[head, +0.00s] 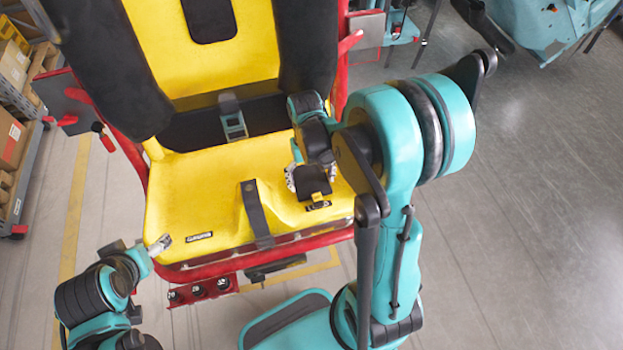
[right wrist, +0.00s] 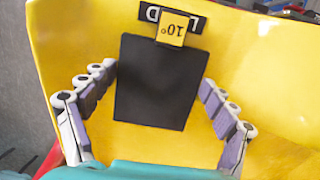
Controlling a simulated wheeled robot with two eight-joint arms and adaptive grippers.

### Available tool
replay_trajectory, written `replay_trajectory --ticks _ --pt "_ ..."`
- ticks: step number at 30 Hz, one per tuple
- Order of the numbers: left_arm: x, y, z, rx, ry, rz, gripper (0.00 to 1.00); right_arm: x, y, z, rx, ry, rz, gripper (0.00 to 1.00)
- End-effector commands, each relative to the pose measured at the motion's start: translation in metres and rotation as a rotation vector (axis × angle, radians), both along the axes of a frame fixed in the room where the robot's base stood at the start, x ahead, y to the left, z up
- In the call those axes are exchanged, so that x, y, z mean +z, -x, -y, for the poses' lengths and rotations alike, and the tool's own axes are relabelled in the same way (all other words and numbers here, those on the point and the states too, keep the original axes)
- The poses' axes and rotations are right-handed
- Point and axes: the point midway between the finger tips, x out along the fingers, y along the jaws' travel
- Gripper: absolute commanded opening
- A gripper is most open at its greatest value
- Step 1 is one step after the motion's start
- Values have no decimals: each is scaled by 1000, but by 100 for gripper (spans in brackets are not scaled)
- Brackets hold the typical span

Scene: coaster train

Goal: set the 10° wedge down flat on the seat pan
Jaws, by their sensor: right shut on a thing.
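The 10° wedge (head: 314,184) is a dark slab with a yellow "10°" tag at one end. It also shows in the right wrist view (right wrist: 155,85), over the yellow seat pan (head: 185,195). My right gripper (head: 311,178) is shut on the wedge, with a finger at each side edge. The wedge is over the right half of the seat pan near its front edge. I cannot tell whether its underside touches the pan. My left gripper (head: 159,245) is near the pan's front left corner; its finger opening is unclear.
A black strap (head: 256,212) runs down the pan's raised middle, with a grey buckle (head: 232,115) behind it. A black label (right wrist: 150,14) on the pan is partly covered by the tag. Red frame rails (head: 215,266) edge the seat. Shelving with boxes stands far left.

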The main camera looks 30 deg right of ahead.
Motion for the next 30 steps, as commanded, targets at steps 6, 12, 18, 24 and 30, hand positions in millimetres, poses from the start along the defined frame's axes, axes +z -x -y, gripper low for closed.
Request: replay_trajectory --ticks 6,12,18,24,30 --pt "-2 0 0 0 0 0 77 -2 0 0 0 0 0 48" --pt "-5 0 0 0 0 0 77 -5 1 0 0 0 0 48" --pt "-6 0 0 0 0 0 77 -6 1 0 0 0 0 99" --pt "-6 0 0 0 0 0 77 -6 1 0 0 0 0 100" --pt "-6 0 0 0 0 0 77 -4 1 0 0 0 0 100"
